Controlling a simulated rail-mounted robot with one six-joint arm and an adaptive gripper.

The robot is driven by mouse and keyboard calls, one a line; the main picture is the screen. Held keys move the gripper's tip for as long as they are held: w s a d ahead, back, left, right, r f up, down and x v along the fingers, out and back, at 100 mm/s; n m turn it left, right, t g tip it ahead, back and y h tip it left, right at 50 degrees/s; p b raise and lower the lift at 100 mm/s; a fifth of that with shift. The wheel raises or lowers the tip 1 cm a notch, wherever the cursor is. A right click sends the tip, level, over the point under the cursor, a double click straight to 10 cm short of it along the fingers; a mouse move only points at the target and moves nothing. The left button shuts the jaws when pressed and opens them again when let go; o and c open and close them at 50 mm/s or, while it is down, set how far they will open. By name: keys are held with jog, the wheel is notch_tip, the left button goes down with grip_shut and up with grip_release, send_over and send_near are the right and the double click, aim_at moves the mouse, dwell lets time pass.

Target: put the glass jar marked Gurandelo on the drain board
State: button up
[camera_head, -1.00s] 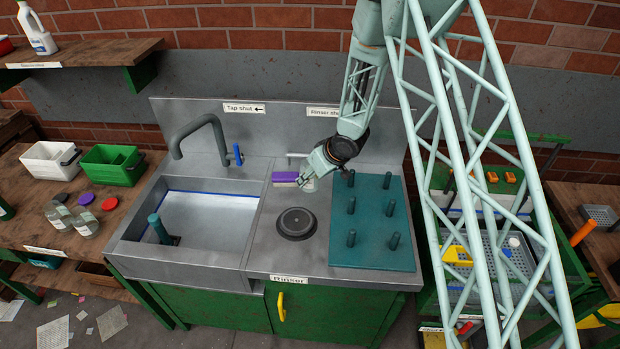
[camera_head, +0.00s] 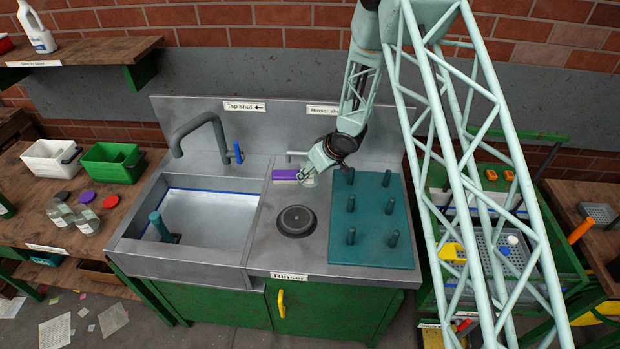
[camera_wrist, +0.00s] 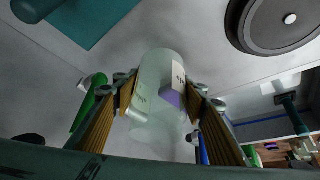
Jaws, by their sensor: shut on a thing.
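A clear glass jar (camera_wrist: 160,85) with pale labels is between the fingers of my gripper (camera_wrist: 160,100) in the wrist view. The gripper is shut on it. The label print is too small to read. In the head view my gripper (camera_head: 306,174) is at the back of the steel counter, just left of the drain board, and mostly hides the jar (camera_head: 309,181). I cannot tell whether the jar touches the counter. The drain board (camera_head: 372,225) is teal with several upright pegs and holds nothing. Its corner shows in the wrist view (camera_wrist: 90,22).
A purple-topped brush or block (camera_head: 285,174) lies close left of the gripper. A round black rinser (camera_head: 296,221) is in front. The sink (camera_head: 205,215) is left. Two more glass jars (camera_head: 60,214) (camera_head: 87,222) lie on the left wooden table with loose lids. The counter around the rinser is clear.

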aim_at(310, 178)
jog(key=shift+f, duration=1.3)
jog(key=shift+f, duration=0.15)
jog(key=o, duration=1)
jog(key=shift+v, duration=6.1)
jog(key=shift+w, duration=0.1)
